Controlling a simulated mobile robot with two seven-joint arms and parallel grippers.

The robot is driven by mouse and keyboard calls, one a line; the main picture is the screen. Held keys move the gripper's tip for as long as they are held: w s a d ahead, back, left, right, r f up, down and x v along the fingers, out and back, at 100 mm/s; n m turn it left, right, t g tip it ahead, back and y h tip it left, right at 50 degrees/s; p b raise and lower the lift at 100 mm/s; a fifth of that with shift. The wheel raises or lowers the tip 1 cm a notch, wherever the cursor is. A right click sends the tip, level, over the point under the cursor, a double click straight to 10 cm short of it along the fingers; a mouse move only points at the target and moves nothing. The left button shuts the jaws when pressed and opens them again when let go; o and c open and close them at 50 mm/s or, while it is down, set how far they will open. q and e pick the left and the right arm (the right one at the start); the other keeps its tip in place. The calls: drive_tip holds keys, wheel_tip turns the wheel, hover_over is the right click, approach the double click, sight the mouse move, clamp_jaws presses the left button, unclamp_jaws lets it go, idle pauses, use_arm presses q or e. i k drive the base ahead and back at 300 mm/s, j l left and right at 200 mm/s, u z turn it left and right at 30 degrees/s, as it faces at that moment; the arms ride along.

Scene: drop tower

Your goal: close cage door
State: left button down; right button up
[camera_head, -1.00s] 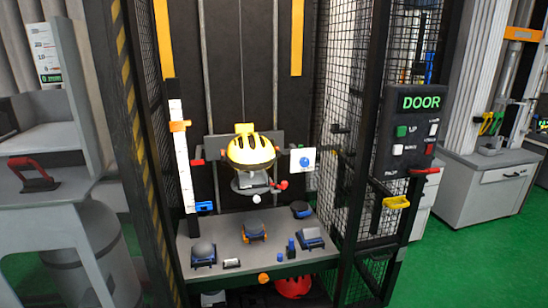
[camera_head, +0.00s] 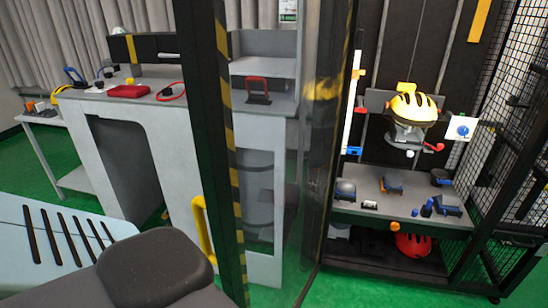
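The cage door (camera_head: 318,180) is a clear panel with a dark edge post (camera_head: 222,150) striped black and yellow. It stands open, swung out toward me, left of the cage front. A yellow handle (camera_head: 203,232) sits low beside the striped post. The drop tower cage (camera_head: 492,140) has black mesh on its right side, and its front opening is uncovered. Inside, a yellow helmet (camera_head: 412,107) sits on a mount above a grey shelf (camera_head: 405,212). Parts of my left arm fill the lower left. Neither gripper's fingers are visible.
Behind the door stands a grey bench (camera_head: 140,150) with a red pouch (camera_head: 129,91) and a red-handled tool (camera_head: 258,90) on its top. A small side table (camera_head: 60,148) is at the far left. A red helmet (camera_head: 413,244) lies under the shelf. Green floor is open below.

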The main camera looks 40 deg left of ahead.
sight(200, 25)
drive_tip(key=k+j, duration=0.6)
drive_tip(key=j, duration=1.65)
drive_tip(key=k, duration=0.05)
